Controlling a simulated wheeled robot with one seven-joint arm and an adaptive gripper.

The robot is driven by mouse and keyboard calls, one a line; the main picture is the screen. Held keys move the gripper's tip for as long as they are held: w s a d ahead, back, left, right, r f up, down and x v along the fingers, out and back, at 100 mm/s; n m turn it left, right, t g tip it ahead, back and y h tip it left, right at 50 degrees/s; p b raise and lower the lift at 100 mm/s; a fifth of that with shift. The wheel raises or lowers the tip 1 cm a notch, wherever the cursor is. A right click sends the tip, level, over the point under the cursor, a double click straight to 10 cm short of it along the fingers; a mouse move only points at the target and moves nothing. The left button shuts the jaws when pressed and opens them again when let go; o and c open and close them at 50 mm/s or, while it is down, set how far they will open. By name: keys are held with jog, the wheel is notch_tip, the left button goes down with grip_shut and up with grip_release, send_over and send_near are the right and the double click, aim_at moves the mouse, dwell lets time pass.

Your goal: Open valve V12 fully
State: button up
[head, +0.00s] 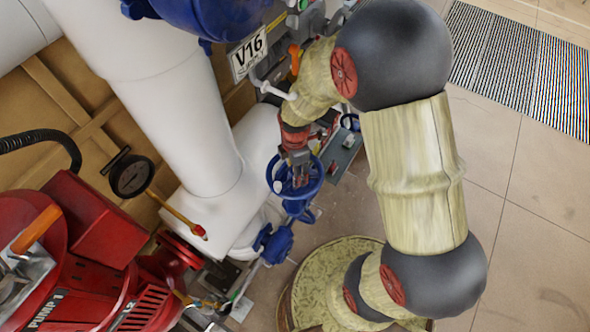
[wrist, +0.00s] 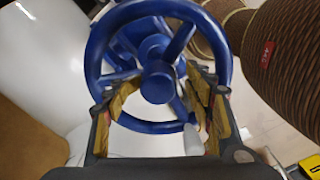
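A blue handwheel (head: 316,189) sits on a blue valve (head: 277,243) low beside the white pipe. No V12 label is readable on it. My gripper (head: 298,178) is at this wheel, pointing down over it. In the wrist view the wheel (wrist: 160,82) fills the upper middle, with spokes, a round hub and a pale knob (wrist: 193,140) at its lower rim. My gripper (wrist: 160,95) is open there, its fingers apart on either side of the lower wheel. The knob lies between them, nearer the right finger. I cannot tell whether the fingers touch the rim.
A sign reading V16 (head: 248,54) hangs by a larger blue part (head: 215,15) above. A red pump (head: 95,235) with a gauge (head: 131,176) stands at left. White pipes (head: 170,100) run close beside the wheel.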

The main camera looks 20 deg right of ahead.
jog(key=shift+r, duration=0.1)
notch_tip(320, 180, up, 6)
jog(key=p, duration=0.4)
jog(key=shift+w+r, duration=0.1)
jog(key=shift+r, duration=0.15)
jog(key=m, duration=0.5)
jog(key=shift+m, duration=0.3)
jog(key=m, duration=0.5)
jog(key=shift+m, duration=0.4)
jog(key=m, duration=0.5)
jog(key=shift+m, duration=0.3)
jog(key=m, duration=0.5)
jog(key=shift+m+b, duration=0.3)
jog(key=shift+f, duration=0.15)
